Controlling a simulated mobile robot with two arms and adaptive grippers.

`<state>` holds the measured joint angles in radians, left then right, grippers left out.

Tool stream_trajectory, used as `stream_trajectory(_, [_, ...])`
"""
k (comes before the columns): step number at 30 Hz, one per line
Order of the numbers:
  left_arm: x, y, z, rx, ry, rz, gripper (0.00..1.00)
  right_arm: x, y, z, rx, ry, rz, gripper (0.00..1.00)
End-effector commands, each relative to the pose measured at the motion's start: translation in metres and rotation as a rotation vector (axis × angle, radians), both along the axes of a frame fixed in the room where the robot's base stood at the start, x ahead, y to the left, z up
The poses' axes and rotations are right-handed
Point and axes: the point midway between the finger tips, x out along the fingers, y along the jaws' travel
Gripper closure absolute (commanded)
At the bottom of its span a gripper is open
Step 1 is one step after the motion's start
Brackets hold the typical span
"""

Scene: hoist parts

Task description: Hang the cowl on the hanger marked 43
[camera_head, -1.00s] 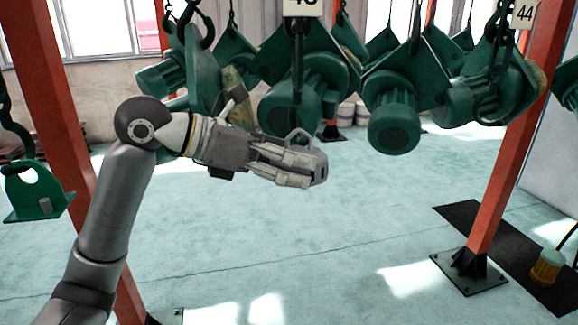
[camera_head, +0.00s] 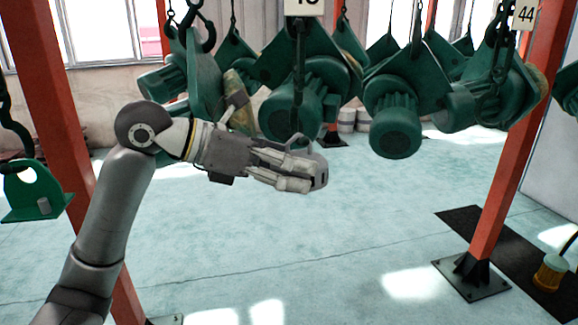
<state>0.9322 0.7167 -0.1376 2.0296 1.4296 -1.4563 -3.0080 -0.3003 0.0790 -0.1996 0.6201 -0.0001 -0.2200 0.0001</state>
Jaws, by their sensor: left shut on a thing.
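My left gripper (camera_head: 290,170) is in the middle of the view, its fingers pointing right. It is shut on a small grey piece (camera_head: 320,169) with a dark slot and a thin loop on top. This piece looks like the cowl, though the fingers hide much of it. A white number tag (camera_head: 303,6) is cut off by the top edge, so its number cannot be read in full. A dark hanger chain (camera_head: 298,62) comes down below that tag, in front of a green motor (camera_head: 290,108). The gripper and grey piece appear just below this motor. My right gripper is not in view.
Several green hoist motors hang across the top, one (camera_head: 394,120) right of the gripper. A tag reading 44 (camera_head: 524,15) is at upper right. Orange posts (camera_head: 510,150) stand left and right. A green bracket (camera_head: 35,190) hangs at left. The floor below is clear.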

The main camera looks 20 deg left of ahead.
Motion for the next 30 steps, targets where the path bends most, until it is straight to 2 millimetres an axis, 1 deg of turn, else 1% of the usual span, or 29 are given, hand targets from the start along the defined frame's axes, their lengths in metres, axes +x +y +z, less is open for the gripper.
stream_trajectory(13, [0.0, 0.0001, 0.0014, -0.001, -0.003, 0.001, 0.46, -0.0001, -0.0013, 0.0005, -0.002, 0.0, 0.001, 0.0])
stream_trajectory(14, [0.0, 0.0001, 0.0014, -0.001, -0.003, 0.001, 0.12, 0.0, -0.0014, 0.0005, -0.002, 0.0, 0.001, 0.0])
stream_trajectory(15, [0.0, 0.0001, 0.0014, -0.001, -0.003, 0.001, 0.07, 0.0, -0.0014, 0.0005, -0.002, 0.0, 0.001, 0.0])
stream_trajectory(17, [0.0, 0.0001, 0.0013, -0.001, -0.002, 0.001, 0.0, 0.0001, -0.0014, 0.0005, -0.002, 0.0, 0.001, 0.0])
stream_trajectory(26, [0.0, 0.0, 0.0001, 0.001, 0.001, 0.0, 0.0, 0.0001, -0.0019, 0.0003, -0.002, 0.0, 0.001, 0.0])
stream_trajectory(30, [0.0001, 0.0, 0.0034, 0.001, -0.001, 0.0, 0.0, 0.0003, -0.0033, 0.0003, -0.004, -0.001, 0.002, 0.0])
